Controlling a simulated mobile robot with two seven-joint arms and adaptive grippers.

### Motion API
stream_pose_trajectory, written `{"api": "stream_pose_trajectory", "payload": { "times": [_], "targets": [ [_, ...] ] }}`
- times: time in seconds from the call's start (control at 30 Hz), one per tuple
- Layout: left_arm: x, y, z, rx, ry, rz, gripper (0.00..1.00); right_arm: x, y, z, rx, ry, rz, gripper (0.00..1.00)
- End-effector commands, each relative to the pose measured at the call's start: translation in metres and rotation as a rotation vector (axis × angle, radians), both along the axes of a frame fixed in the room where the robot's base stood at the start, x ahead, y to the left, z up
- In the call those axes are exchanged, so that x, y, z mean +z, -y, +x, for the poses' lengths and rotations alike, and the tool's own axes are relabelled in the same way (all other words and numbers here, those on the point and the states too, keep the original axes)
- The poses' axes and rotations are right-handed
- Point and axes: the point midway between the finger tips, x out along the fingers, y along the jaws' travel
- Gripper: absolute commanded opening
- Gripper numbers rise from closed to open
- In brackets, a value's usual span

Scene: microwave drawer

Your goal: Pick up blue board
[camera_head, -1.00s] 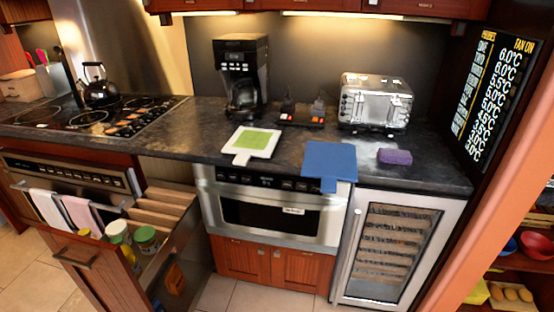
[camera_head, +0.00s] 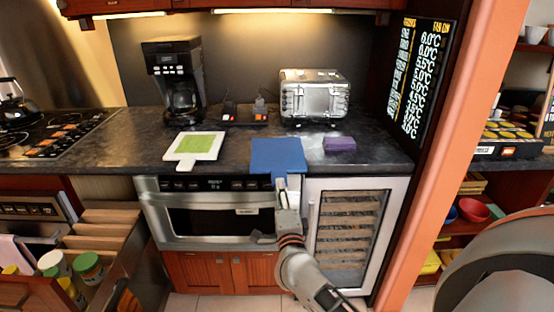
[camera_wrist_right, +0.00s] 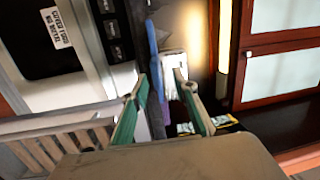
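The blue board (camera_head: 277,153) lies flat on the dark counter, its short handle reaching over the front edge. My right gripper (camera_head: 281,188) is at this handle, in front of the counter. In the right wrist view, the blue board (camera_wrist_right: 152,45) shows edge-on and runs down between the two green-padded fingers of the right gripper (camera_wrist_right: 161,78). The fingers are apart, with a gap visible on the right side of the board. Whether the left finger touches the board cannot be told. My left gripper is not in view.
A white board with a green top (camera_head: 195,146) lies to the left and a purple sponge-like block (camera_head: 340,144) to the right. A toaster (camera_head: 313,97) and coffee maker (camera_head: 174,80) stand behind. Below are the microwave drawer (camera_head: 215,215) and wine cooler (camera_head: 350,235). An open drawer (camera_head: 100,245) juts out at left.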

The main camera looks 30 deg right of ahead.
Motion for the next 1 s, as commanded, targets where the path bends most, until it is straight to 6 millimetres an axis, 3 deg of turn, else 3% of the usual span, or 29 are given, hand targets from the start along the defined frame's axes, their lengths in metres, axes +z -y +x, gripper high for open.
{"api": "stream_pose_trajectory", "payload": {
  "times": [0.47, 0.73, 1.0],
  "targets": [
    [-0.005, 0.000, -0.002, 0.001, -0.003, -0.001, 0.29, -0.003, 0.021, 0.036, -0.020, -0.005, 0.073, 0.28],
    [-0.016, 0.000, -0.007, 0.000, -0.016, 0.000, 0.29, -0.002, 0.035, 0.070, -0.019, -0.006, 0.071, 0.28],
    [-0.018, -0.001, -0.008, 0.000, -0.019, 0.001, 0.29, -0.001, 0.039, 0.077, -0.019, -0.005, 0.072, 0.28]
  ]
}}
